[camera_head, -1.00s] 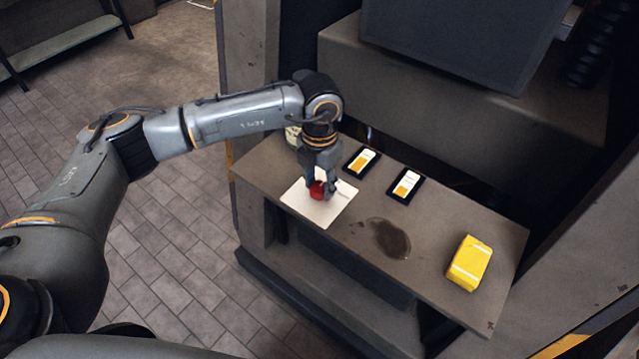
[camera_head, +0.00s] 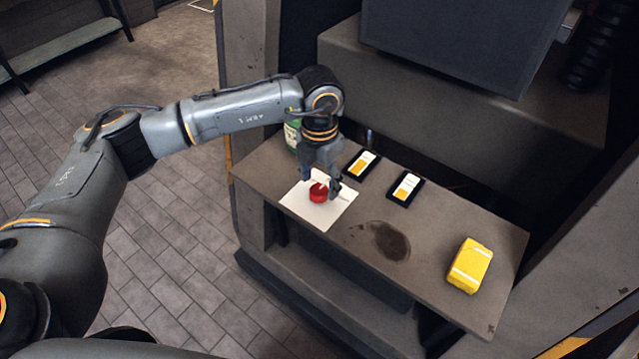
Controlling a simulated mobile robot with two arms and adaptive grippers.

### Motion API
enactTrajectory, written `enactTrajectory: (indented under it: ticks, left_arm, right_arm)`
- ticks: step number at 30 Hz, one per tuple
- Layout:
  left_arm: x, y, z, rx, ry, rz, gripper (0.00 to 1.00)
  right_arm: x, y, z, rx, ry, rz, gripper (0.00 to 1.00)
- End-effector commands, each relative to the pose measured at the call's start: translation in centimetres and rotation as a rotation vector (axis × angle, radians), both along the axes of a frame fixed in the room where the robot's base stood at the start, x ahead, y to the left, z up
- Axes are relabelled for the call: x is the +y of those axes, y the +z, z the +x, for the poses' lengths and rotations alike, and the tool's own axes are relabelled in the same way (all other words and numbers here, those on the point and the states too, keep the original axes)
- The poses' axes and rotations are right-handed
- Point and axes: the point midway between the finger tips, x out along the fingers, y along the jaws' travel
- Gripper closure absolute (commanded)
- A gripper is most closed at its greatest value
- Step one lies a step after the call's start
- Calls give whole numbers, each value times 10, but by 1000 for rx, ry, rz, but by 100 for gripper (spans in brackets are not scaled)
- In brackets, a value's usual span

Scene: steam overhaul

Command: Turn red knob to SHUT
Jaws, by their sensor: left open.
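The red knob (camera_head: 318,193) sits on a white square plate (camera_head: 322,217) at the left part of the shelf. A pale mark shows on top of the knob; I cannot read any SHUT label. My left gripper (camera_head: 321,184) points down just above and behind the knob. Its fingers are open, one on each side, and they look clear of the knob. My right gripper is not in view.
The shelf (camera_head: 430,227) holds two black-framed cards (camera_head: 363,163) (camera_head: 406,187), a dark stain (camera_head: 388,240) and a yellow block (camera_head: 469,265). A green bottle (camera_head: 293,133) stands behind my left wrist. A large grey housing (camera_head: 450,90) rises behind the shelf.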

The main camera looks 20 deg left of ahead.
Motion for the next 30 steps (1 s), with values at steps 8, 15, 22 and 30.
enactTrajectory:
  ticks: [8, 15, 22, 30]
  left_arm:
    - [0, 61, 1, -5, -1, -1, 38]
    - [0, 94, 1, -2, 0, -1, 38]
    - [0, 101, 0, 0, 0, 1, 38]
    - [0, 101, 0, 0, 0, 0, 38]
  right_arm:
    - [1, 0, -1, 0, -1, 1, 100]
    - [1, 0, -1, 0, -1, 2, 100]
    - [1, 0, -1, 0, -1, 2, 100]
    - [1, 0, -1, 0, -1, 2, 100]
